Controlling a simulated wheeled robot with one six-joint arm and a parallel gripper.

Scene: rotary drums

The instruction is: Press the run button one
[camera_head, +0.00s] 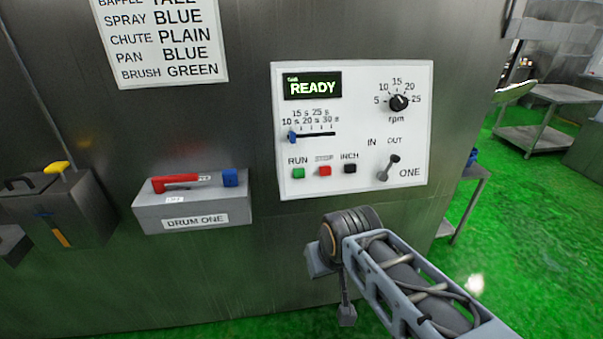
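The control panel marked ONE (350,165) is a white plate on the steel wall. Its green run button (298,173) sits at the lower left under the word RUN. A red button (324,171) and a black inch button (349,168) are to its right. The panel's display (312,86) reads READY. My arm comes in from the lower right, its dark joint just below the panel. Small grey parts of mine hang below that joint, apart from the button. I cannot make out gripper fingers or whether they are open. The run button is fully visible.
The panel also has a blue slider (292,137), a black rpm knob (399,102) and an IN/OUT lever (389,168). A grey box labelled DRUM ONE (150,218) and a dark box (90,215) stick out at left. A table (545,138) stands right on green floor.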

